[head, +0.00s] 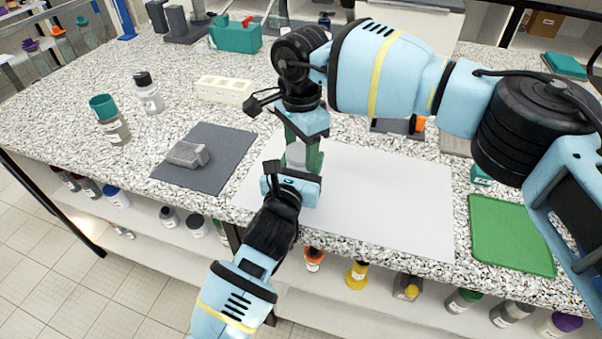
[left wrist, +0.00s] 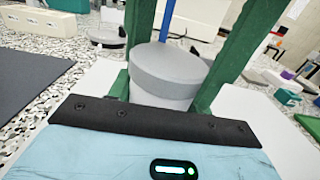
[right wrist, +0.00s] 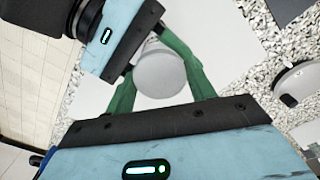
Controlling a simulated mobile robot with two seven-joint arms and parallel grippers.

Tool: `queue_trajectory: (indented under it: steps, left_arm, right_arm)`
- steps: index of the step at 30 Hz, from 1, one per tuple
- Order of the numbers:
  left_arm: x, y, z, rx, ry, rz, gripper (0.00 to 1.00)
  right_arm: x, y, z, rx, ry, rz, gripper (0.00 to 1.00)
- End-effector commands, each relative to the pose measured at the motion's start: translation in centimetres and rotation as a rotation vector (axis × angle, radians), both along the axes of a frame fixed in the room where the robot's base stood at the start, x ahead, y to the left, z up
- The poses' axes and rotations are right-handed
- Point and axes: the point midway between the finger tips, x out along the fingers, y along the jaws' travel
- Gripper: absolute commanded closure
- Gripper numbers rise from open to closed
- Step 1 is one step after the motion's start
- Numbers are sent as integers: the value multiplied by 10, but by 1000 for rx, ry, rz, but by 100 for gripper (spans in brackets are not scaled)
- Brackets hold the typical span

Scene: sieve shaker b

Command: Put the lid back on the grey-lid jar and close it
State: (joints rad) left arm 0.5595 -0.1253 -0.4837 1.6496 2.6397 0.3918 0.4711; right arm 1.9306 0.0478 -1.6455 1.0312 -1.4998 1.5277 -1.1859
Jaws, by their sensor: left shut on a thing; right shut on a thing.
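The grey-lid jar (left wrist: 160,101) stands upright between my two grippers, its body pale grey. Its grey lid (left wrist: 170,66) sits on top of the jar in the left wrist view and looks level. From above, the lid shows as a round grey disc in the right wrist view (right wrist: 160,73). My right gripper (head: 300,145) comes down from above, its green fingers shut on the lid. My left gripper (head: 293,170) reaches in from the front, low down, shut on the jar's body. In the head view the grippers mostly hide the jar. How tightly the lid is seated cannot be told.
A white mat (head: 385,200) lies under the grippers. A dark grey mat (head: 222,153) with a grey block (head: 188,154) is to the left, and a green mat (head: 508,235) to the right. Bottles (head: 148,92) and a cream rack (head: 225,90) stand behind left.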

Motion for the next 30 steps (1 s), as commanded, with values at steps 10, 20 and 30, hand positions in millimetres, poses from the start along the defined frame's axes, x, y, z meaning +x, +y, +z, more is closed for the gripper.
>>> queue_trajectory:
  steps: [10,20,30]
  left_arm:
    - [0,-1,0,0,0,-2,100]
    - [0,0,0,0,0,0,100]
    - [0,1,-1,2,3,1,100]
  right_arm:
    - [1,0,1,2,-2,-17,40]
    - [0,0,0,0,0,-15,24]
    - [0,1,28,2,-1,-14,24]
